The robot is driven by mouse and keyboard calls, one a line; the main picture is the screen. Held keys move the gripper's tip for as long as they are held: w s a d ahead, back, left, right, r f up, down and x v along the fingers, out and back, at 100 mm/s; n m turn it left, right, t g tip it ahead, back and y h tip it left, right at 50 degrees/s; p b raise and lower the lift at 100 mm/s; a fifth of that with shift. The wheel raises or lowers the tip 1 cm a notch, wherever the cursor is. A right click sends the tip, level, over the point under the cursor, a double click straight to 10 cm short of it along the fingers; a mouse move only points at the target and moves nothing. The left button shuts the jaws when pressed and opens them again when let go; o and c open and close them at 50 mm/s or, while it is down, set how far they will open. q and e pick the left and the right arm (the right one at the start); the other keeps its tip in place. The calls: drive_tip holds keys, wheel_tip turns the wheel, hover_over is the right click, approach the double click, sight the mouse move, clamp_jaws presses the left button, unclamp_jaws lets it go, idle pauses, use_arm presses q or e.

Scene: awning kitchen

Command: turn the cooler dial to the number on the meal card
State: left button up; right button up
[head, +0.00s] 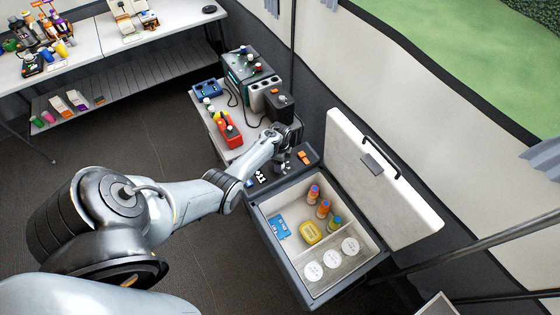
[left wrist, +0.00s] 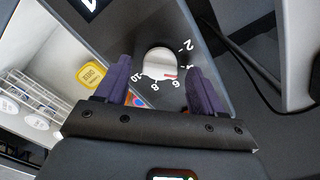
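The cooler dial is a white round knob (left wrist: 160,62) on a dark panel, ringed by the white numbers 2, 4, 6, 8 and 10. A red mark on its edge points close to the 6. My left gripper (left wrist: 160,88) is open, with its purple fingers on either side of the knob and gaps between. In the head view my left gripper (head: 288,137) is over the far end of the open cooler (head: 262,228), and the dial is not clear there. A blue card (head: 278,228) lies inside the cooler; its print is too small to read. My right gripper is out of view.
The cooler's white lid (head: 372,195) stands open on the right. Inside are several bottles, a yellow container (head: 311,232) and round white lids (head: 331,258). Beyond is a small table with a red device (head: 228,130) and dark boxes. Open floor lies left.

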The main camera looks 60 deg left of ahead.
use_arm(q)
drive_tip(key=shift+r+p, duration=0.35)
drive_tip(key=shift+r, duration=0.25)
wheel_tip(320, 180, up, 10)
drive_tip(key=p, duration=0.2)
drive_tip(key=shift+f+p, duration=0.2)
drive_tip(key=shift+p, duration=0.15)
